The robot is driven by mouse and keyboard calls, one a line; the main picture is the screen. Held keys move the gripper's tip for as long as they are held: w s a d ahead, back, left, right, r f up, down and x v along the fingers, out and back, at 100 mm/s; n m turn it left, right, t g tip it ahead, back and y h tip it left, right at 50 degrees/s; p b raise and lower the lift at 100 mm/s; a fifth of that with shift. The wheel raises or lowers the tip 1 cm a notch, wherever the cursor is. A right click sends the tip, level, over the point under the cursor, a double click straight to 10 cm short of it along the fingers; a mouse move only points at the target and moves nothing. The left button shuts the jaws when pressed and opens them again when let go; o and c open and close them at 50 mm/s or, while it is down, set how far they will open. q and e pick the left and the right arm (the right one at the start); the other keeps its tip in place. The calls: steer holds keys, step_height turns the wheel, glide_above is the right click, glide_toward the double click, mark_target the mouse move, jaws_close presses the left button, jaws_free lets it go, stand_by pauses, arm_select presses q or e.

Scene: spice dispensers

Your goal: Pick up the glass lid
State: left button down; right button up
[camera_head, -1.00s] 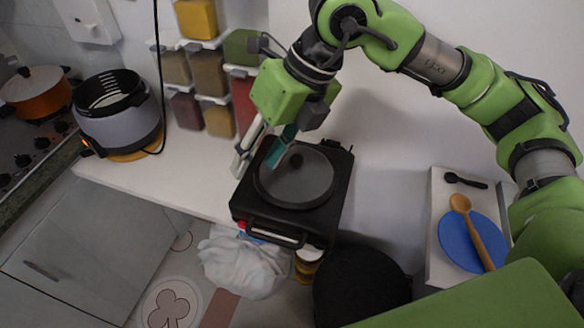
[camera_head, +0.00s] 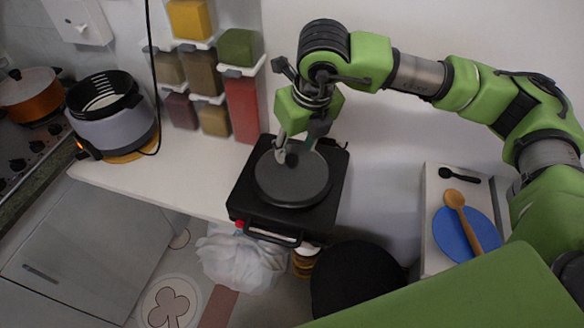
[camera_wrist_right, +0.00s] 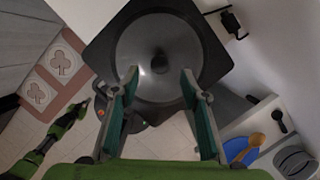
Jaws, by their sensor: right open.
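The round glass lid (camera_head: 293,186) lies on a black square appliance (camera_head: 240,203) on the white counter. It has a dark knob (camera_wrist_right: 159,64) at its middle. My right gripper (camera_head: 298,150) is above the lid, around its knob area, with fingers pointing down. In the right wrist view my right gripper (camera_wrist_right: 158,76) is open, its two teal-padded fingers on either side of the knob; whether they touch the lid I cannot tell. Part of my left arm (camera_wrist_right: 50,140) shows at the lower left of the wrist view; its jaw state is unclear.
Spice dispensers (camera_head: 240,105) hang on the wall behind. A grey cooker (camera_head: 115,125) stands to the left on the counter. A white bag (camera_head: 240,262) is below the counter edge. A blue plate (camera_head: 453,235) with a wooden spoon (camera_head: 462,215) lies at the right.

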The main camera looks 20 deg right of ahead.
mark_target(291, 156)
steer(key=p+x, duration=0.1)
steer(key=x, duration=0.2)
steer(key=shift+w+f+p, duration=0.2)
steer(key=shift+f+p, duration=0.05)
steer(key=shift+p, duration=0.05)
steer(key=shift+w+f, duration=0.1)
steer(key=shift+f, duration=0.25)
jaws_close()
arm_select(q)
step_height(291, 156, up, 2)
steer(key=shift+r, duration=0.1)
arm_select(e)
steer(key=shift+r, duration=0.1)
